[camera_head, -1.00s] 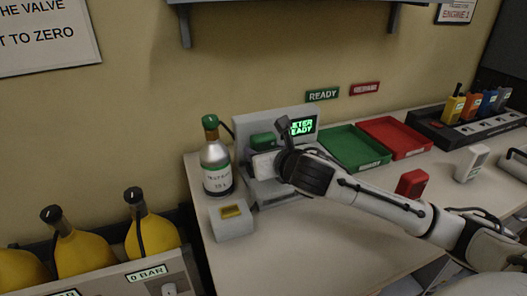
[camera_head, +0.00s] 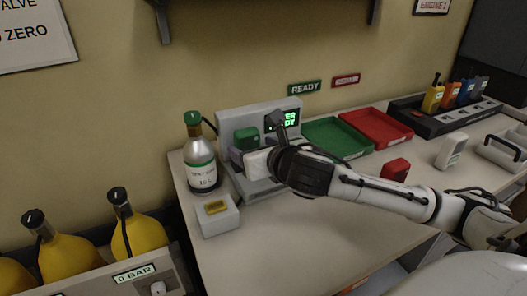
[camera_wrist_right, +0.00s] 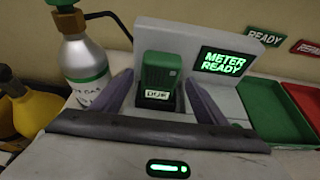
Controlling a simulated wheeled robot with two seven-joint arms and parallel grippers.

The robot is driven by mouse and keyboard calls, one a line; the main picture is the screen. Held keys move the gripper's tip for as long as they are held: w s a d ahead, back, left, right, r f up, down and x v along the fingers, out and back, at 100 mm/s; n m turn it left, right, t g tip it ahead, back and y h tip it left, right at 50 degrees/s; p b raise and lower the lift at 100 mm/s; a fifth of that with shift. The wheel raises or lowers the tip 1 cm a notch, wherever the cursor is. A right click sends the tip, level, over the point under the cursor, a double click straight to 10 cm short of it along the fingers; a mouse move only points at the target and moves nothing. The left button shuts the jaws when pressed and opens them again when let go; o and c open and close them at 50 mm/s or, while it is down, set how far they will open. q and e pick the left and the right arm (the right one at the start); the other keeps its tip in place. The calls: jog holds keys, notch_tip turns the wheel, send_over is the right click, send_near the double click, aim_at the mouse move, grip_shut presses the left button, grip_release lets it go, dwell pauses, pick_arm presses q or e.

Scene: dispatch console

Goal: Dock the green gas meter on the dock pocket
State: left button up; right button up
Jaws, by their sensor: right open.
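The green gas meter (camera_wrist_right: 160,75) stands upright in the dock pocket (camera_wrist_right: 178,105) of the grey dock station, and it also shows in the head view (camera_head: 246,139). The dock's screen (camera_wrist_right: 226,62) reads METER READY. My right gripper (camera_wrist_right: 163,90) is open, with its two fingers apart on either side of the meter's lower part; contact cannot be told. In the head view my right gripper (camera_head: 240,156) is at the front of the dock, and my wrist hides part of the dock and screen. My left gripper is not in view.
A gas bottle (camera_head: 201,165) stands left of the dock, with a small white box (camera_head: 218,218) in front. Green (camera_head: 336,137) and red (camera_head: 376,127) trays lie to the right. A red meter (camera_head: 396,169) and a white device (camera_head: 450,150) stand on the table. The front middle is clear.

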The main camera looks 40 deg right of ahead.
jog(key=p+v, duration=0.1)
jog(key=v, duration=0.5)
jog(key=shift+s+a+r+p, duration=0.1)
jog(key=shift+s+r+p, duration=0.15)
jog(key=shift+p, duration=0.05)
jog(key=shift+s+a+r, duration=0.1)
jog(key=shift+s, duration=0.4)
